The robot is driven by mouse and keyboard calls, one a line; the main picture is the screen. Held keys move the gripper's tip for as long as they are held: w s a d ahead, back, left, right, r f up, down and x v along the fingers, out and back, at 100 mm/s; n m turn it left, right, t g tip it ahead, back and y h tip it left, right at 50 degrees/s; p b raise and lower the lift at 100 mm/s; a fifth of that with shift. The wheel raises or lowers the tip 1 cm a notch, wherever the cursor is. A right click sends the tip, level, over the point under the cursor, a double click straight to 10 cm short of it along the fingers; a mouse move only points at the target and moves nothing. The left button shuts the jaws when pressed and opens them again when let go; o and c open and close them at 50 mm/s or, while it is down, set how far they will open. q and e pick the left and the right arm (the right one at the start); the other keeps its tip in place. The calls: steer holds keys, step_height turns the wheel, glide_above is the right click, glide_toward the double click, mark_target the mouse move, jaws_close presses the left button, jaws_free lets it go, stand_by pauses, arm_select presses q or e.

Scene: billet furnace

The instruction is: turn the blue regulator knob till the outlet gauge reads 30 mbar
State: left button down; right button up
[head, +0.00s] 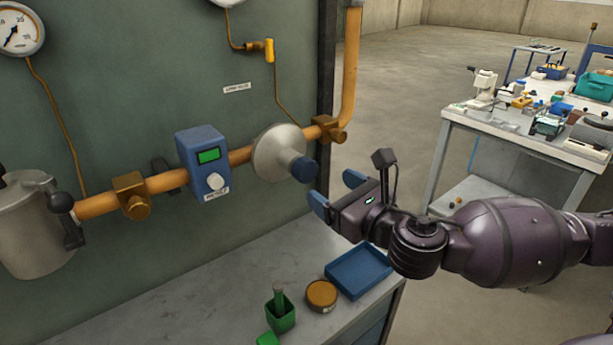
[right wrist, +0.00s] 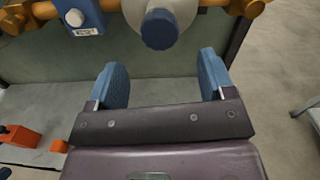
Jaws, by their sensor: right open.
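The blue regulator knob (head: 304,169) sits on the front of the round silver regulator body (head: 278,152) on the orange pipe. It also shows at the top of the right wrist view (right wrist: 160,29). My right gripper (head: 335,192) is open and empty, just to the right of the knob in the head view and apart from it. In the right wrist view its two blue fingers (right wrist: 163,75) are spread, with the knob beyond them and between their lines. A round gauge (head: 18,28) is at the top left; another gauge (head: 228,2) is mostly cut off at the top edge. My left gripper is not in view.
A blue meter box (head: 203,165) with a green display sits on the pipe left of the regulator. A bench (head: 220,290) below holds a blue tray (head: 358,270), a round orange-brown tin (head: 321,296) and a green holder (head: 280,315). A cluttered worktable (head: 520,135) stands at right.

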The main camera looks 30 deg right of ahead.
mark_target(309, 172)
steer(key=w, duration=0.5)
steer(key=w+a, duration=0.1)
steer(key=w, duration=0.1)
steer(key=shift+w, duration=0.25)
steer(key=shift+c, duration=0.6)
steer(key=c, duration=0.8)
steer(key=shift+r, duration=0.1)
